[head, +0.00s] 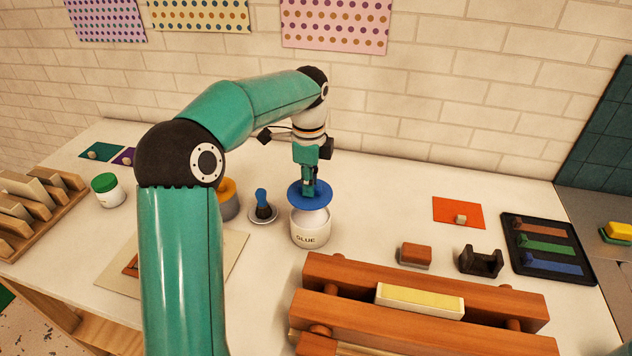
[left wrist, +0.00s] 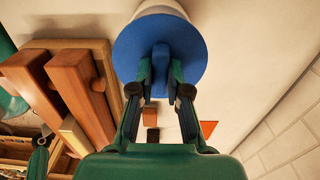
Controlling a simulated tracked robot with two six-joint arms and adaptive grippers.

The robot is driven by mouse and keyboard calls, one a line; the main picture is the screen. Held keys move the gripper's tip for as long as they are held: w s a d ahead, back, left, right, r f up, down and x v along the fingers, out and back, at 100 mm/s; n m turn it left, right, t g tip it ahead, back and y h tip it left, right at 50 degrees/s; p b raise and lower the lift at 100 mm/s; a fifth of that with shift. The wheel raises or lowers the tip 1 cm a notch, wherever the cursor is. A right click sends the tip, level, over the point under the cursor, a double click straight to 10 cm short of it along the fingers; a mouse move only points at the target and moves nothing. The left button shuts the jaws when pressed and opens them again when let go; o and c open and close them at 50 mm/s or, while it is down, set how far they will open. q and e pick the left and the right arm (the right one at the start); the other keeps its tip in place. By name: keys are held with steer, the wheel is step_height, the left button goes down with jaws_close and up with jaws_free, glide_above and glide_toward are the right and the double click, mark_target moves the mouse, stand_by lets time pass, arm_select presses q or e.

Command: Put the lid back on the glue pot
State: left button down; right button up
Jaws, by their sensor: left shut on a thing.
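The blue lid (head: 300,194), a disc with an upright fin, is held level just above the white glue pot (head: 309,232). My left gripper (head: 309,186) is shut on the lid's fin. The pot stands upright with its rim partly showing under the lid; a gap seems to remain between them. In the left wrist view the lid (left wrist: 135,48) covers most of the pot (left wrist: 160,8), with both fingers on the fin. What seems to be part of my right gripper (left wrist: 38,160) shows at that view's lower left, its jaws unclear.
A brush on a small dish (head: 262,208) stands just left of the pot. A green-lidded jar (head: 107,190) is farther left. A wooden press (head: 420,285) lies in front, right. A brown block (head: 415,254) and black holder (head: 480,261) are right. The table behind them is fairly clear.

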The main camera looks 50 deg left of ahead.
arm_select(q)
step_height(320, 180, down, 4)
steer(key=b, duration=0.3)
steer(key=shift+r, duration=0.25)
steer(key=shift+f+b, duration=0.6)
steer(key=shift+f, duration=0.4)
steer(key=shift+r+p, duration=0.1)
steer(key=shift+p, duration=0.35)
steer(key=shift+f+p, duration=0.2)
steer(key=shift+p, duration=0.1)
stand_by(1.5)
stand_by(0.3)
steer(key=c, duration=1.1)
jaws_free()
steer(key=shift+o, duration=0.4)
steer(key=o, duration=0.4)
